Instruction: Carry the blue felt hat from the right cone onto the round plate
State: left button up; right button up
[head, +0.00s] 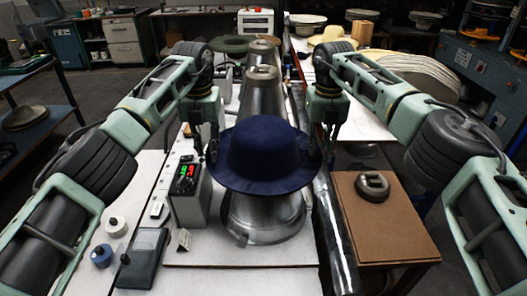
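The blue felt hat (265,147) sits with its brim roughly level over the nearest silver cone (264,216), whose top it hides. I cannot tell whether it rests on the cone or is slightly raised. My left gripper (208,150) points down at the left edge of the brim. My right gripper (328,150) points down at the right edge. The fingers of both are dark and small, so I cannot tell whether they are open or shut on the brim. I cannot clearly identify the round plate; a dark round object (373,187) lies on the brown-topped table at the right.
Another metal cone (262,94) stands behind the hat. A control box (187,192) with lit digits is left of the near cone. The brown tabletop (388,225) is mostly clear. Two small spools (116,227) and a grey device (145,257) lie at the front left.

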pick_arm(q)
grip_shut()
pick_arm(e)
grip_shut()
